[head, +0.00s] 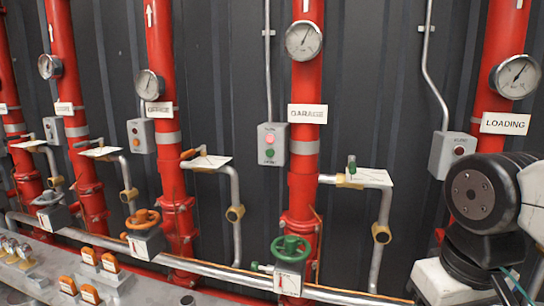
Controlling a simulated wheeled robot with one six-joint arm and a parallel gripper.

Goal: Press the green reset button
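A grey control box (273,145) is on the wall left of the red pipe labelled GARAGE. It carries two round buttons, a pinkish-red one (269,139) above and a green one (269,153) below. Similar boxes are beside the other pipes: one left of the LOADING pipe (455,155), one (141,136) and one (54,131) further left. Their buttons are small, and I cannot make out a clear green on them. My arm's black and white links fill the right edge and cover part of the LOADING pipe. My gripper is not visible.
Red vertical pipes with gauges (304,41) line the dark wall. Bent grey pipes and a green handwheel (291,249) stick out below the GARAGE label (307,113). An orange handwheel (142,221) and orange-topped switches (110,262) are at lower left. The space before the middle box looks clear.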

